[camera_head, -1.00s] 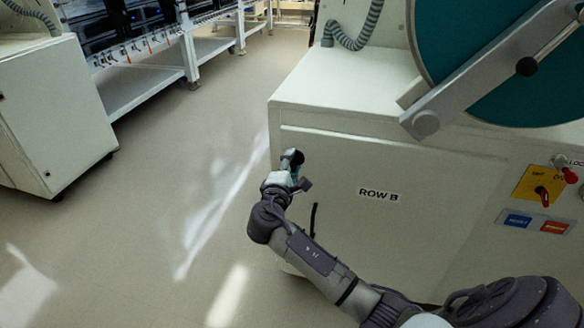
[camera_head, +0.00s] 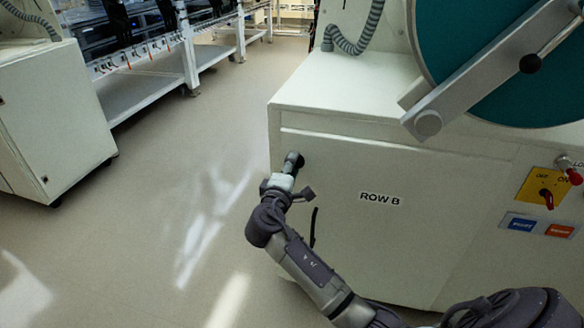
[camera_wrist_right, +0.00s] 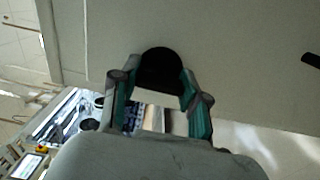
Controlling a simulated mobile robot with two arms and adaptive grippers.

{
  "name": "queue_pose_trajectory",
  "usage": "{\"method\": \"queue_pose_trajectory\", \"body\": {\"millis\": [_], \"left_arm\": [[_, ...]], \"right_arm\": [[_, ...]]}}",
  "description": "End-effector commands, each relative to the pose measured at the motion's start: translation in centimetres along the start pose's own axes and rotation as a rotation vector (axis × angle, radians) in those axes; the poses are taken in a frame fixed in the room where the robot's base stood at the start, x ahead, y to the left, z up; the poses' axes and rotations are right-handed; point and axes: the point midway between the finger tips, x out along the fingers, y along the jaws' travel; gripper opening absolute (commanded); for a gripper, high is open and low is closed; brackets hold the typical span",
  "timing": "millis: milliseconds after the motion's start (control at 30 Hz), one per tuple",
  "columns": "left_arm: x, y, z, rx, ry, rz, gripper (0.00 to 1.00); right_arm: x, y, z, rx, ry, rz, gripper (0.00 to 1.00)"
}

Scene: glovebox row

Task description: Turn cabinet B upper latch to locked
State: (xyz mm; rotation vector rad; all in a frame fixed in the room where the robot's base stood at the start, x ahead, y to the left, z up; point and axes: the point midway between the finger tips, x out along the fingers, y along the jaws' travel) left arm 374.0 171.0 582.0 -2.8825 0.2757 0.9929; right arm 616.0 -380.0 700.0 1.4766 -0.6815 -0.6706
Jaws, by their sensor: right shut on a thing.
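The white cabinet marked ROW B (camera_head: 340,240) fills the middle and right of the head view. A dark round latch knob (camera_head: 294,160) is on the upper left of its front; it also shows as a black disc in the wrist view (camera_wrist_right: 160,68). My right gripper (camera_head: 287,172) is at this knob, and in the wrist view its two green-sided fingers (camera_wrist_right: 160,95) are on either side of it, shut on it. The latch's exact angle and any marks around it are hidden or too small to read. My left gripper is not in view.
A black handle (camera_head: 313,227) is on the cabinet front below the knob. A control panel with a yellow switch plate (camera_head: 541,187) is at the right. Another white cabinet (camera_head: 55,115) stands at the left, with open floor (camera_head: 180,190) between.

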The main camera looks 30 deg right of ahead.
Motion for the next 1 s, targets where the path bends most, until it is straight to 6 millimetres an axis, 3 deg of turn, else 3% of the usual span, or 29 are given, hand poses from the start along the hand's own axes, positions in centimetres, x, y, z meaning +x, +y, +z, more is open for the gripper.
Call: {"method": "queue_pose_trajectory", "body": {"millis": [67, 100, 233, 633, 767, 1000], "left_arm": [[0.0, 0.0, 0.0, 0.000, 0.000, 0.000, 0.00], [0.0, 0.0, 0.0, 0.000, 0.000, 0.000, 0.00], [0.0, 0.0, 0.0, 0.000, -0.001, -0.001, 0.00], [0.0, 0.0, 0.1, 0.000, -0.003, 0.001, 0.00], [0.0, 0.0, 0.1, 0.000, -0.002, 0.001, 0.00], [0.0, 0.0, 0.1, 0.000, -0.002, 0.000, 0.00]], "right_arm": [[0.0, -0.1, 0.1, 0.002, -0.002, -0.003, 0.10], [0.0, -0.1, 0.1, 0.002, -0.002, -0.003, 0.50], [0.0, -0.1, 0.0, 0.001, -0.001, -0.002, 0.71], [-0.7, -0.1, 0.0, 0.000, 0.001, -0.002, 0.71], [-2.8, -0.1, -0.1, 0.001, 0.002, -0.003, 0.71], [-8.0, -0.2, -0.1, 0.001, 0.003, -0.005, 0.71]]}}
